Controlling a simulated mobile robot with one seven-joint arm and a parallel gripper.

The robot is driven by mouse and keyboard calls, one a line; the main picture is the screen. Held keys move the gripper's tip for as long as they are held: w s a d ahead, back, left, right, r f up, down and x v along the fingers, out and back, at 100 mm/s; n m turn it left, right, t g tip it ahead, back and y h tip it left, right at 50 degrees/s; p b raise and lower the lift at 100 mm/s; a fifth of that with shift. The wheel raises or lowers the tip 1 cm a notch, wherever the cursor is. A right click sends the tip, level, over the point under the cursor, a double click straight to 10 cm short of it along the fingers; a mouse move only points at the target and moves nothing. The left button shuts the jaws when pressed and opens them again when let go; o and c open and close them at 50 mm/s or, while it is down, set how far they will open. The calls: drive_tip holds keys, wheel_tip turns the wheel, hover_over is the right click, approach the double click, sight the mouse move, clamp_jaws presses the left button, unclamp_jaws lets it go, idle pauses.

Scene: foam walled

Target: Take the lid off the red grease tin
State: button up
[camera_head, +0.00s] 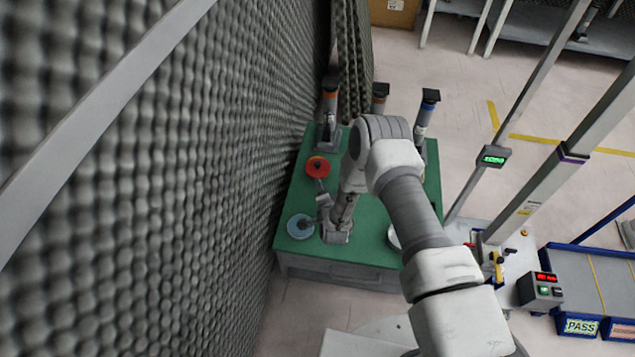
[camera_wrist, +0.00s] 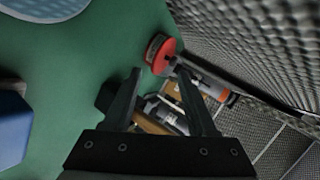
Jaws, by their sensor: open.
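The red grease tin (camera_head: 318,167) stands on the green tabletop (camera_head: 340,262), near its left side in the head view. Its round red top has a small dark knob at the middle. In the wrist view the red tin (camera_wrist: 163,55) shows tilted, just past my fingertips. My gripper (camera_wrist: 158,72) is open with nothing between its fingers. It points toward the red tin and appears short of it; whether a finger touches it I cannot tell. In the head view my arm hides much of the table's middle and right.
A pale round thing (camera_head: 393,238) is half hidden by my arm. Several upright devices, one with an orange band (camera_head: 330,95), line the back. A foam wall (camera_head: 200,190) runs close along the left.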

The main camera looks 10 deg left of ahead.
sight(320, 176)
drive_tip(key=m, duration=0.1)
drive_tip(key=f+m+t, duration=0.1)
drive_tip(key=m, duration=0.1)
drive_tip(key=shift+s+d+f+b, duration=0.2)
drive_tip(key=shift+s+d+b, duration=0.15)
drive_tip(key=shift+s+d, duration=0.05)
drive_tip(key=shift+m, duration=0.3)
drive_tip(key=b+x, duration=0.6)
drive_tip(key=x, duration=0.2)
drive_tip(key=shift+f, duration=0.1)
drive_tip(key=shift+w+a+f, duration=0.1)
drive_tip(key=shift+w, duration=0.35)
drive_tip(key=shift+w+a+f, duration=0.1)
drive_tip(key=shift+w+a, duration=0.05)
drive_tip(key=shift+w, duration=0.25)
clamp_jaws()
wheel_tip(320, 176, up, 3)
drive_tip(key=shift+f+p, duration=0.15)
drive_tip(key=shift+p, duration=0.9)
drive_tip(key=shift+s+f, duration=0.1)
